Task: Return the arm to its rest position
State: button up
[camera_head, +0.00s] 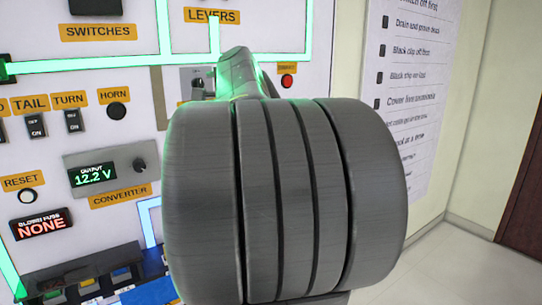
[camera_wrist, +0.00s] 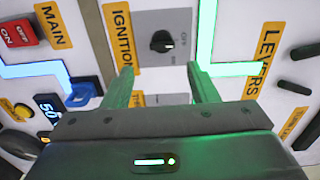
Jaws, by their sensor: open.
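My gripper (camera_wrist: 162,92) shows in the wrist view with its two fingers apart and nothing between them. The fingers point toward the white panel (camera_wrist: 235,20), near the ignition knob (camera_wrist: 163,42), which lies beyond and between the fingertips. I see no contact with the knob. In the head view my grey arm (camera_head: 285,200) fills the middle and hides much of the panel; the gripper's fingers are hidden behind it there.
The panel carries a converter (camera_head: 110,175) reading 12.2 V, a horn button (camera_head: 116,111) and a red button (camera_head: 287,81). Levers (camera_wrist: 293,87) stick out at right in the wrist view. A checklist (camera_head: 415,80) hangs on the right wall; open floor (camera_head: 440,275) shows at lower right.

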aim_at(201, 84)
jog(key=p+x, duration=0.1)
jog(key=x, duration=0.3)
jog(key=p+x, duration=0.1)
jog(key=x, duration=0.4)
jog(key=shift+s+r, duration=0.1)
jog(key=shift+r, duration=0.15)
jog(key=shift+r+m+p, duration=0.1)
jog(key=shift+m+p, duration=0.3)
jog(key=shift+p, duration=0.2)
jog(key=shift+m+p, duration=0.85)
jog(key=shift+m, duration=0.25)
jog(key=m+p, duration=0.2)
jog(key=m, duration=0.1)
jog(key=m+p, duration=0.5)
jog(key=shift+m, duration=0.4)
jog(key=v, duration=0.3)
jog(key=shift+f+b, duration=0.3)
jog(key=shift+b, duration=0.1)
jog(key=shift+s+d, duration=0.35)
jog(key=shift+s, duration=0.25)
